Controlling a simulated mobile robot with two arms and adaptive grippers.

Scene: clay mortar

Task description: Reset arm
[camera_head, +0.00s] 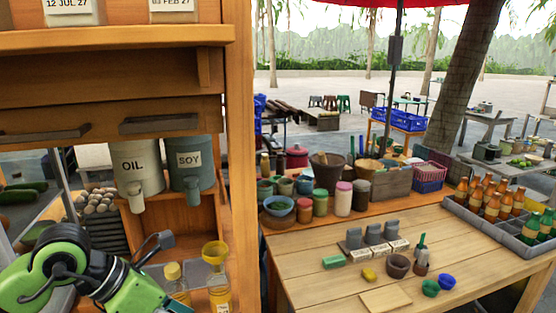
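My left arm, green and black, comes in at the lower left in front of the wooden stall shelf. A dark jointed part with a grey tip, seemingly my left gripper (158,243), shows above the green link. Its fingers are not clear enough to tell open from shut, and I see nothing held. My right arm and gripper are out of view. A large brown clay mortar (327,173) stands upright at the back of the wooden table.
The OIL container (137,170) and SOY container (190,165) hang under the shelf. A bottle with a yellow funnel (216,252) stands close to my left arm. A wooden post (240,150) separates the shelf from the table (318,285). A grey bottle crate (488,232) is at right.

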